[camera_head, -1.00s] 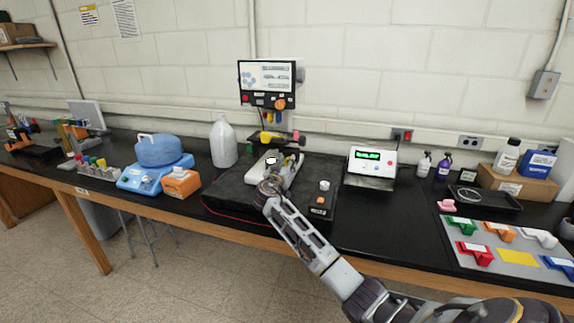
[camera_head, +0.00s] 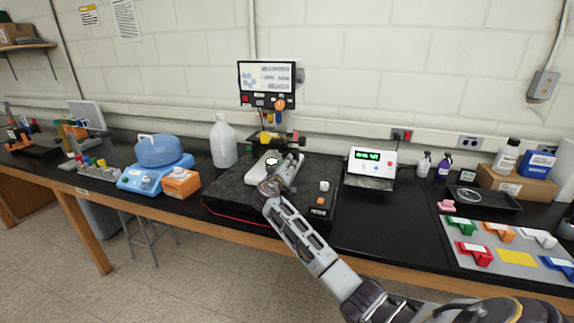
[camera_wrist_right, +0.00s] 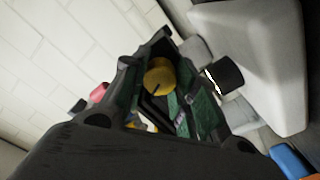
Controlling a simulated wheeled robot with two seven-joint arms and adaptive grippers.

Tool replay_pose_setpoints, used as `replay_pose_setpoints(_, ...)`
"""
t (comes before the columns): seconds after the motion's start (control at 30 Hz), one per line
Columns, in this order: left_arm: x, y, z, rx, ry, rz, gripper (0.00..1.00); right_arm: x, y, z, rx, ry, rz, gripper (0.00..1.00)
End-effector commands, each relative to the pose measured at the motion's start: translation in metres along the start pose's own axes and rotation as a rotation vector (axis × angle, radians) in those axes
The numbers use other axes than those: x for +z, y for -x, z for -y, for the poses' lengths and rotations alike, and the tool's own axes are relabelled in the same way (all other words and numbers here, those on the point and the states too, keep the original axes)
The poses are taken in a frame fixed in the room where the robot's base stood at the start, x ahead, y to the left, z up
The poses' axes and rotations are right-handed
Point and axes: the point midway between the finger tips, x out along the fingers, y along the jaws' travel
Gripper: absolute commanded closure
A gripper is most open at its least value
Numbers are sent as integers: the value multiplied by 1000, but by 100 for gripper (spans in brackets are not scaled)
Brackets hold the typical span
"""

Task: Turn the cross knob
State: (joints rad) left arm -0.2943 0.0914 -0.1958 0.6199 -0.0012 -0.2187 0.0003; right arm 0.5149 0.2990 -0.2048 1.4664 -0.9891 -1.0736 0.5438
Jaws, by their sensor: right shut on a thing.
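My right gripper (camera_head: 292,161) reaches over the white device on the black mat in the head view. In the right wrist view its green-padded fingers (camera_wrist_right: 166,105) are closed in around a dark part, which I take to be the cross knob. The fingers hide most of it, so its arms and angle cannot be made out. A round yellow knob (camera_wrist_right: 159,78) shows between and beyond the fingers. My left gripper is not in view.
A monitor (camera_head: 267,77) stands behind the device. A small box with an orange button (camera_head: 320,200) is on the mat's right. A white jug (camera_head: 223,145) stands left, a green-display meter (camera_head: 371,166) right. A tray of coloured parts (camera_head: 500,243) lies at the far right.

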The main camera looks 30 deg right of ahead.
Motion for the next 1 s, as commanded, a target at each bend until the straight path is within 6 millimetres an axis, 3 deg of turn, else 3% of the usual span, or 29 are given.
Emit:
replay_pose_setpoints(0.43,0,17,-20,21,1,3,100,-3,0,-1,0,365,-3,95)
replay_pose_setpoints(1.0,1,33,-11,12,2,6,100,-2,0,0,0,649,-3,95)
